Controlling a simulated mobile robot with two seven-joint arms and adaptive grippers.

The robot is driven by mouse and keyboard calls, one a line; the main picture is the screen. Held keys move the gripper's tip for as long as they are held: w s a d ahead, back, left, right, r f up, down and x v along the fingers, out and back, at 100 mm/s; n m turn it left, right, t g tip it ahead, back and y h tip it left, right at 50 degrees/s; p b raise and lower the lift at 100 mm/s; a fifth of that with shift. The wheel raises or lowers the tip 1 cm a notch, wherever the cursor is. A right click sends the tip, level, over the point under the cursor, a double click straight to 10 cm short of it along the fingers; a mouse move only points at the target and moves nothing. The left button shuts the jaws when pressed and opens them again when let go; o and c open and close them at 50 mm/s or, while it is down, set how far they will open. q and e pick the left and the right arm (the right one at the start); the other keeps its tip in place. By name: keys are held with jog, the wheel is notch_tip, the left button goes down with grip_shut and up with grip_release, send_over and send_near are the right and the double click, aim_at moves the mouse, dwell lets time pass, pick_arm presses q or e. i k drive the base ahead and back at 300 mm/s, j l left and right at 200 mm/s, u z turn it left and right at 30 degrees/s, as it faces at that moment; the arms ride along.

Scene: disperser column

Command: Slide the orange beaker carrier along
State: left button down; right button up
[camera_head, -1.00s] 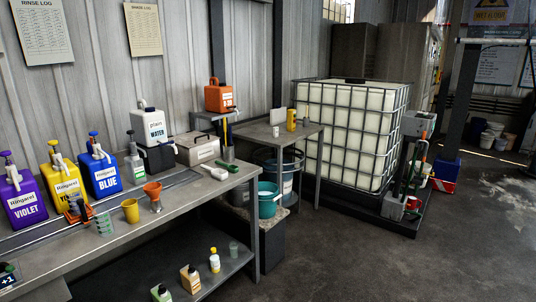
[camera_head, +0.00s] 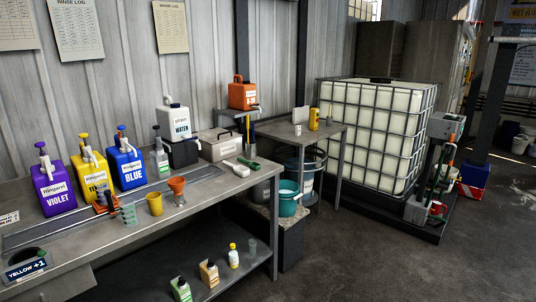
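The orange beaker carrier (camera_head: 104,202) is a small orange piece with dark parts. It stands on the long grey workbench (camera_head: 215,185), in front of the yellow jug (camera_head: 90,175). A translucent green graduated beaker (camera_head: 129,213) is just right of it; I cannot tell whether the beaker sits in the carrier or beside it. A rail strip (camera_head: 40,237) runs along the bench past the jugs. Neither of my grippers is in view.
A violet jug (camera_head: 53,190) and a blue jug (camera_head: 127,170) flank the yellow one. A yellow cup (camera_head: 155,204) and an orange funnel (camera_head: 177,185) stand right of the beaker. A "YELLOW +1" sign (camera_head: 25,269) is at the bench's near left. Dark floor (camera_head: 350,265) is open at right.

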aim_at(112, 206)
jog(key=u, duration=1.25)
